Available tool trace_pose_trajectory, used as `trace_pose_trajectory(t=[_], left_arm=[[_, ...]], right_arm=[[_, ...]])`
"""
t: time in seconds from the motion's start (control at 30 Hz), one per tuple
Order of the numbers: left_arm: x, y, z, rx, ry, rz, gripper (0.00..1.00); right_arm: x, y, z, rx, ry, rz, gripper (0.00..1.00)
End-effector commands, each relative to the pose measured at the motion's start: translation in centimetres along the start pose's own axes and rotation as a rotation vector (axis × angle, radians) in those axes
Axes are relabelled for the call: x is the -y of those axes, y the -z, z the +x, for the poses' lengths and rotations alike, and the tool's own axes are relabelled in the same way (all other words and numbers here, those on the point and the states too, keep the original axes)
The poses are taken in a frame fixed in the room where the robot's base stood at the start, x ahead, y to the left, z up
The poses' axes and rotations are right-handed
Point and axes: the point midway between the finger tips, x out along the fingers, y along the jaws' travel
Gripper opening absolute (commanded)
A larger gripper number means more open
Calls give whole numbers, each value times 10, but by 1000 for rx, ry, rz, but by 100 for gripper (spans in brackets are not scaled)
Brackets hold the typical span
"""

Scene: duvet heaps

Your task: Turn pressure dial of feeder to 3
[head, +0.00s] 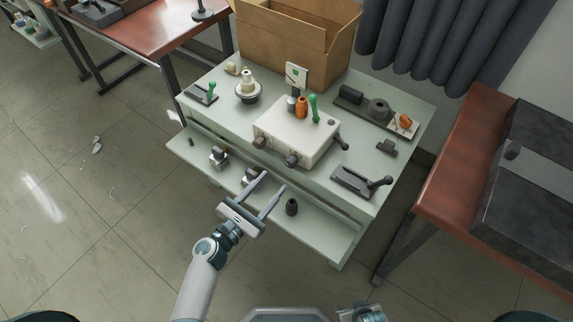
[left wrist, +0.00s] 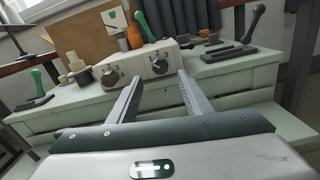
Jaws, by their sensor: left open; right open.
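The feeder (head: 297,132) is a cream box on the pale green bench, with orange and green handled parts on top. Two dark dials sit on its front face: a left dial (head: 260,142) and a right dial (head: 292,160). In the left wrist view the left dial (left wrist: 111,77) and right dial (left wrist: 160,66) face me, with number marks around the right one; I cannot tell which is the pressure dial or its exact setting. My left gripper (head: 268,194) is open and empty, in front of and below the feeder, apart from both dials.
A lower shelf (head: 325,233) juts out under the feeder, bearing small metal parts and a dark knob (head: 292,207). A lever clamp (head: 360,183) lies right of the feeder. A cardboard box (head: 290,45) stands behind. A reddish table (head: 455,165) is at the right.

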Motion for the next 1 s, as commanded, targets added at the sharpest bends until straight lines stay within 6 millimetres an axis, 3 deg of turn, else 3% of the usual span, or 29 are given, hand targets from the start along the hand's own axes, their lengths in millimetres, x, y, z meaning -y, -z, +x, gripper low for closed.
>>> trace_pose_trajectory(t=[0.2,0.4,0.6,0.93,1.0], left_arm=[[0,-2,41,2,1,-1,45],[0,-1,69,1,0,-2,45],[0,0,81,0,0,0,45],[0,0,83,0,0,0,45],[0,0,83,0,0,0,30]], right_arm=[[3,5,-2,-29,3,-2,46],[4,8,-2,-46,4,-3,46],[4,8,-2,-49,4,-3,46],[5,6,-1,-47,4,-4,46],[5,6,-1,-47,4,-4,46]])
